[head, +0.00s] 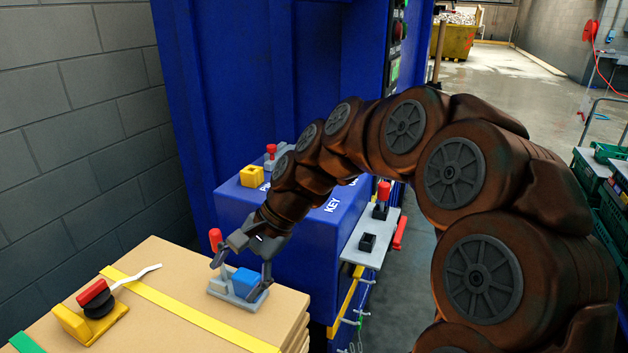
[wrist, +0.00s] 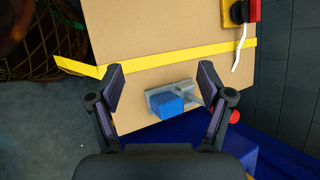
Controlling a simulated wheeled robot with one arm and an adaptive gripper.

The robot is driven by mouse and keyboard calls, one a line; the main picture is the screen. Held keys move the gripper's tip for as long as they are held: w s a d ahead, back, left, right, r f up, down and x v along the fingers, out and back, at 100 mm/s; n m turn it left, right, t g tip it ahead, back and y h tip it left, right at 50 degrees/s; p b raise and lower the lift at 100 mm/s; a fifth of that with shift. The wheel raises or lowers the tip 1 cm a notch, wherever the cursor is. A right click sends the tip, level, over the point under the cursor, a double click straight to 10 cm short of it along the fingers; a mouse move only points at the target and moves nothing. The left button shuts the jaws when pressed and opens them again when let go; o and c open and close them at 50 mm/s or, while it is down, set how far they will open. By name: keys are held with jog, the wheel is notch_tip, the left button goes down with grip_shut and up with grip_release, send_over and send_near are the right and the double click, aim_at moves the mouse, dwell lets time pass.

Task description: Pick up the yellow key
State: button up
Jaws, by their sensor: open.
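A yellow block with a black round part and a red top (head: 90,316) sits at the left of the cardboard stack, a white strip trailing from it; its edge shows at the top right of the wrist view (wrist: 236,12). A second yellow block (head: 252,176) sits on the blue machine's ledge. Which one is the yellow key is unclear. My gripper (head: 240,276) is open at a blue block on a grey base with a red-knobbed lever (head: 246,284), away from both yellow blocks. In the wrist view, my open fingers (wrist: 161,82) flank the blue block (wrist: 168,105); contact is unclear.
The cardboard stack (head: 160,262) has yellow (head: 185,312) and green straps. The blue machine (head: 250,80) stands behind, with a grey side shelf (head: 362,250) holding a red-knobbed lever and a black socket. A block wall is at left; open floor lies at back right.

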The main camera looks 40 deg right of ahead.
jog(key=w+d+r+m+t+y, duration=0.1)
jog(key=w+d+r+m+t, duration=0.2)
jog(key=w+d+m, duration=0.45)
jog(key=shift+w+d+f+m+t+h+p, duration=0.1)
jog(key=shift+w+d+m+t+h+p, duration=0.25)
jog(key=shift+w+d+m+t, duration=2.45)
jog(key=shift+w+d+m+g+h+p, duration=0.2)
jog(key=shift+d+m+g+p, duration=0.45)
jog(key=shift+d, duration=4.9)
jog(key=shift+w+d+f+m+t+h+p, duration=0.1)
jog(key=shift+w+d+m+t+h+p, duration=0.2)
jog(key=shift+w+d+m+t, duration=2.6)
jog(key=g, duration=0.1)
jog(key=f+n+g+p, duration=0.1)
jog(key=d+f+n+g, duration=0.1)
jog(key=shift+w, duration=0.25)
jog(key=shift+c, duration=0.3)
jog(key=c, duration=1.2)
jog(key=shift+r, duration=0.1)
